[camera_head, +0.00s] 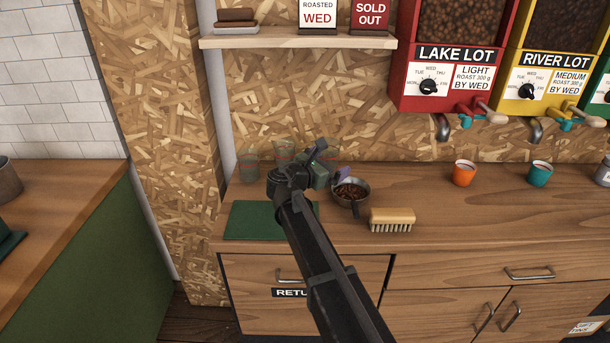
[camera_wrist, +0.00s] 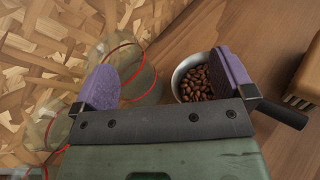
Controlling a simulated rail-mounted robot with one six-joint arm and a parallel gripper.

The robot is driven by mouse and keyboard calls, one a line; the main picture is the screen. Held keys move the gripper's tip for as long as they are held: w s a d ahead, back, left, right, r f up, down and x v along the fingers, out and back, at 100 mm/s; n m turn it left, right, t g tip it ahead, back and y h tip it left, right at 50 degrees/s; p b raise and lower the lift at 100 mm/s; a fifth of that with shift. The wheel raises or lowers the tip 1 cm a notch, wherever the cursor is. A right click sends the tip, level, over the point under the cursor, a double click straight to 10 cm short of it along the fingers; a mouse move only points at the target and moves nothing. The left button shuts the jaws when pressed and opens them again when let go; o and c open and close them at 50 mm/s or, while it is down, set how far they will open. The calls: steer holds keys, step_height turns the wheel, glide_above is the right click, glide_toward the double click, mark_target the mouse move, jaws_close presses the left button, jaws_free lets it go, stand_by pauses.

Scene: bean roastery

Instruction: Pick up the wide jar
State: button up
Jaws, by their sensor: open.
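Several clear glass jars with red bands stand at the back left of the wooden counter. One jar (camera_head: 249,163) is at the left; another jar (camera_head: 283,147) is in the middle, and a third (camera_head: 331,152) is partly hidden by my gripper (camera_head: 328,168). I cannot tell for sure which is the wide one. In the wrist view, a jar (camera_wrist: 138,72) with two red rings shows beside and beyond the left purple finger, and another jar (camera_wrist: 42,130) is at the left edge. My gripper (camera_wrist: 166,80) is open, with no jar between its fingers.
A metal pan of beans (camera_head: 351,191), also in the wrist view (camera_wrist: 180,76), is close to the right finger. A brush (camera_head: 392,220) lies to its right. A green mat (camera_head: 250,222) lies in front of the jars. Orange (camera_head: 463,174) and teal (camera_head: 540,174) cups stand farther right.

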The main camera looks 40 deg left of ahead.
steer(key=s+a+n+t+y, duration=0.1)
steer(key=s+a+n+y, duration=0.2)
steer(key=a, duration=0.4)
steer(key=h, duration=0.1)
glide_toward(334, 140)
steer(key=w, duration=0.5)
steer(key=shift+w+a+b, duration=0.15)
steer(key=shift+a+b, duration=0.05)
steer(key=shift+b, duration=0.1)
steer(key=c, duration=0.9)
steer(key=shift+r, duration=0.1)
steer(key=shift+c, duration=0.2)
